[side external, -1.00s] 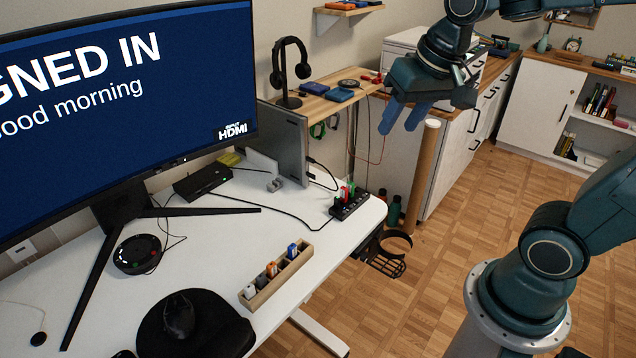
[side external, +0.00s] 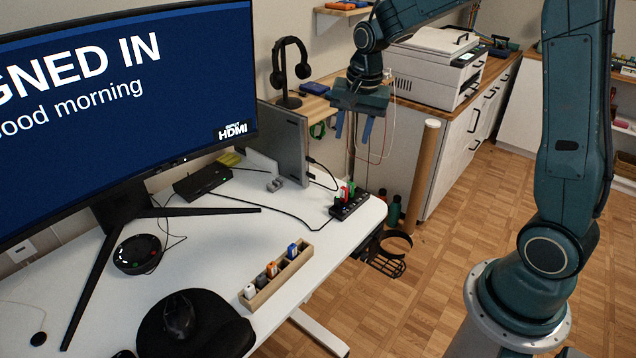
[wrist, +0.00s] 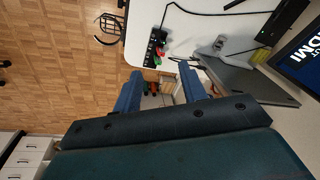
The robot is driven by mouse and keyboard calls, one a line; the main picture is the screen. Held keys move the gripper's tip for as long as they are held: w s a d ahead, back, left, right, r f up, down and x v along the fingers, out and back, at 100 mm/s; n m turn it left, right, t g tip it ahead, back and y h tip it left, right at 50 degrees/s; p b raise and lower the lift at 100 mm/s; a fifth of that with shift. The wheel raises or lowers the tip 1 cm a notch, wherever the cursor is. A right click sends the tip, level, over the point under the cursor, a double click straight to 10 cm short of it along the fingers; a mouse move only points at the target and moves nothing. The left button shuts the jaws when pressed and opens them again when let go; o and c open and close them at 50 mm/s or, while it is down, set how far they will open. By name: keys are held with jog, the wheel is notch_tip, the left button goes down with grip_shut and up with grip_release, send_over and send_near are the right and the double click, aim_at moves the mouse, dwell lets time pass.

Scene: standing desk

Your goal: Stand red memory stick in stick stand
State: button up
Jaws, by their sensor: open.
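The red memory stick (side external: 343,194) stands upright in a black hub (side external: 352,208) at the desk's right corner, beside a green stick (side external: 351,187). The hub also shows in the wrist view (wrist: 153,42), with red and green on it. The stick stand (side external: 268,289) is a long wooden block near the desk's front edge. It holds several sticks, including a white one (side external: 249,291), an orange one (side external: 271,269) and a blue one (side external: 292,251), with a gap between orange and blue. My gripper (side external: 352,139) is open and empty, pointing down, well above the hub.
A large monitor (side external: 120,110) fills the left. A grey upright panel (side external: 287,145) stands just left of the hub. A cable runs from the hub across the desk. A cardboard tube (side external: 422,175) and a black wire basket (side external: 385,262) are off the desk's right side.

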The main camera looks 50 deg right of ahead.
aim_at(344, 188)
jog(key=w+d+f+m, duration=0.2)
jog(key=f, duration=0.3)
jog(key=w+d+f+m+g, duration=0.1)
jog(key=w+d+f, duration=0.1)
jog(key=f, duration=0.2)
jog(key=w+d+f+m, duration=0.2)
jog(key=f, duration=0.3)
jog(key=shift+d+f+m+g, duration=0.25)
jog(key=shift+f+m+g, duration=0.05)
jog(key=shift+f, duration=0.05)
jog(key=shift+d+f+m, duration=0.2)
jog(key=shift+f+m, duration=0.1)
jog(key=shift+f, duration=0.3)
jog(key=shift+f, duration=0.15)
jog(key=shift+f, duration=4.35)
grip_shut()
